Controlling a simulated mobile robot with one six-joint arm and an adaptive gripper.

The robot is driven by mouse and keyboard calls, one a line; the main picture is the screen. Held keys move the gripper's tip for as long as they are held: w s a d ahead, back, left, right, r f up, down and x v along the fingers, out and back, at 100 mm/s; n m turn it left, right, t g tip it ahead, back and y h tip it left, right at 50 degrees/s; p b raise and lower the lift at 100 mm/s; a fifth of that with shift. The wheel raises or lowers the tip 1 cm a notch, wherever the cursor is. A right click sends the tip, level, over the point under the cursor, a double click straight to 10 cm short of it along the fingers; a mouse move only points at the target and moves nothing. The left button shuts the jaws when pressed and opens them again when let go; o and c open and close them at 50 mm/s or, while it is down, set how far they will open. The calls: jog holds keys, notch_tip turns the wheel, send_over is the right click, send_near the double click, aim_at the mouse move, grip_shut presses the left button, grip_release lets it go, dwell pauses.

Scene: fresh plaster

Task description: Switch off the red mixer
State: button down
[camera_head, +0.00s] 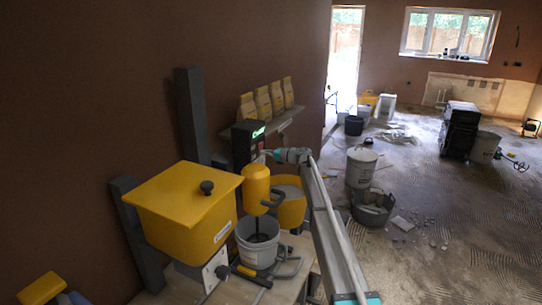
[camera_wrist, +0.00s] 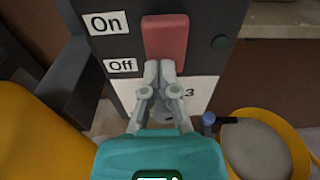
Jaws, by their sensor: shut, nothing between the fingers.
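A dark control box (camera_head: 241,143) with a lit green display stands on the bench by the wall in the head view. In the wrist view, its dark face carries a red rocker switch (camera_wrist: 165,36). An "On" label (camera_wrist: 105,23) sits left of the switch's upper part, an "Off" label (camera_wrist: 121,65) by its lower end. My gripper (camera_wrist: 159,68) is shut and empty, its fingertips at the switch's lower end; I cannot tell whether they touch. The stirring mixer (camera_head: 256,186) in the head view has a yellow body, above a white bucket (camera_head: 257,251). I see no red mixer body.
A yellow hopper (camera_head: 180,208) stands left of the mixer. A yellow tub (camera_head: 292,211) is close behind my arm; it shows low right in the wrist view (camera_wrist: 303,151). Several bags line a shelf (camera_head: 285,118) above. Buckets stand on the floor at right.

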jog(key=shift+w, duration=0.15)
jog(key=f+b+v, duration=0.2)
jog(key=f+v, duration=0.1)
jog(key=v, duration=1)
jog(key=shift+d, duration=0.5)
jog(key=shift+s+f, duration=0.15)
jog(key=shift+s, duration=0.05)
